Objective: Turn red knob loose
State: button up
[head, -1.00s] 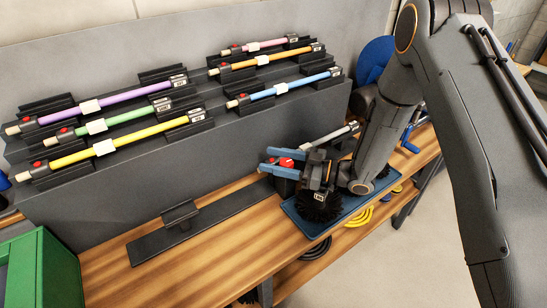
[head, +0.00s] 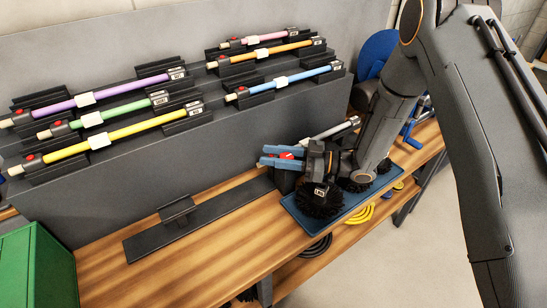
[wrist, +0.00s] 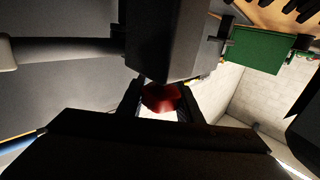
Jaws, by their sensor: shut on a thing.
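The red knob (wrist: 160,97) sits on a dark block-shaped fitting (wrist: 168,40) in the wrist view, between my two dark fingers. My gripper (wrist: 158,104) is shut on the knob. In the head view my gripper (head: 279,157) has blue fingers that point left, with the red knob (head: 288,156) partly hidden between them. A grey rod (head: 335,130) rises to the right behind the gripper.
Several coloured rods, among them a yellow one (head: 125,137) and a blue one (head: 290,80), lie in holders on the stepped grey rack (head: 240,135). An empty black holder (head: 178,215) lies on the wooden bench (head: 200,265). A green box (head: 40,265) stands at left.

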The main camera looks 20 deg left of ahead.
jog(key=o, duration=1)
jog(key=d+b, duration=0.1)
jog(key=d, duration=0.4)
jog(key=d+b, duration=0.1)
jog(key=d, duration=0.1)
jog(key=shift+w+d+b, duration=0.35)
jog(key=shift+d, duration=0.05)
